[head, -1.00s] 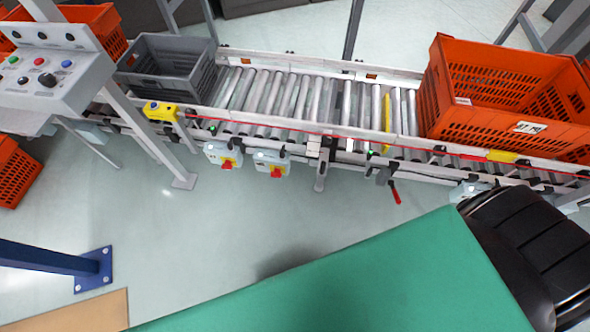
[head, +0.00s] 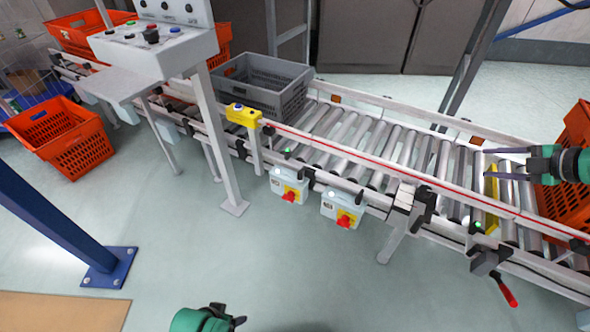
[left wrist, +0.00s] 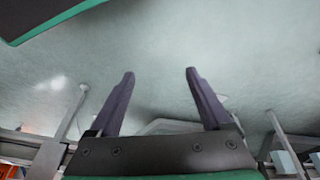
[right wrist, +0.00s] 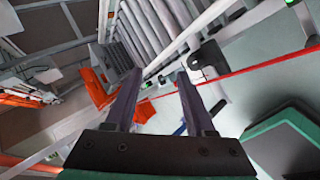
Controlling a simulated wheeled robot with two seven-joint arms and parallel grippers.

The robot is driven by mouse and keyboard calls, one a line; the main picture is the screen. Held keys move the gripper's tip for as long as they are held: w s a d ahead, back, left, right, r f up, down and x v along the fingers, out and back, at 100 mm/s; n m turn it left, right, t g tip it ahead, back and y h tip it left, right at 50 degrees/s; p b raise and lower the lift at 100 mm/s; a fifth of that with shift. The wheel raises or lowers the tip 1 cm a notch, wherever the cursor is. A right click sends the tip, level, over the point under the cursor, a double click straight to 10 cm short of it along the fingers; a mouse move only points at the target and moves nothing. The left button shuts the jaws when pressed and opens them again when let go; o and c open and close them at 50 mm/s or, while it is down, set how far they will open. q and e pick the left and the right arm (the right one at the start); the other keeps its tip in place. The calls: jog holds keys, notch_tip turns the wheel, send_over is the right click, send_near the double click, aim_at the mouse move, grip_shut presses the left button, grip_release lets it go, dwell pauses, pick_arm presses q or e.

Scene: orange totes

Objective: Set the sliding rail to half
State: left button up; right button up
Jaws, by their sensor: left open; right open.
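I cannot tell for sure which part is the sliding rail. A long pale rail with a red stripe (head: 400,174) runs along the near side of the roller conveyor (head: 345,128). A clamp with a red handle (head: 506,290) sits at the near edge on the right, and a yellow bar (head: 491,195) stands among the rollers. My right gripper (head: 487,163) is open and empty, above the conveyor near the yellow bar. My left gripper (head: 229,315) is low at the bottom edge, over the floor; its open, empty fingers show in the left wrist view (left wrist: 160,75).
A grey crate (head: 262,85) sits on the conveyor at the left, and an orange tote (head: 573,185) at the right. A control panel (head: 155,45) stands at left. Two boxes with red switches (head: 290,190) hang below the conveyor. A blue post (head: 60,230) rises at left.

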jog(key=a+f+n+g+b, duration=0.2)
jog(key=a+n+g+b, duration=0.15)
jog(key=a, duration=0.35)
jog(key=n+g+h+b, duration=0.4)
jog(key=g+b, duration=0.1)
jog(key=b, duration=0.1)
send_over(418, 225)
jog(key=w, duration=0.1)
jog(key=shift+w+d+f, duration=0.15)
jog(key=shift+d+f, duration=0.25)
jog(key=shift+f, duration=0.35)
jog(key=shift+s+a+g, duration=0.15)
jog(key=shift+s+g, duration=0.1)
jog(key=shift+s+f+h, duration=0.1)
jog(key=shift+f+h, duration=0.2)
notch_tip(418, 225, down, 13)
jog(key=b, duration=0.2)
jog(key=shift+b, duration=0.4)
jog(key=shift+f, duration=0.15)
pick_arm(q)
jog(key=w+d+f+t+h, duration=0.1)
jog(key=w+d+t+h, duration=0.3)
jog(key=d, duration=0.6)
jog(key=shift+w+f+t, duration=0.15)
jog(key=shift+w+t, duration=0.15)
jog(key=shift+t, duration=0.6)
pick_arm(e)
grip_shut()
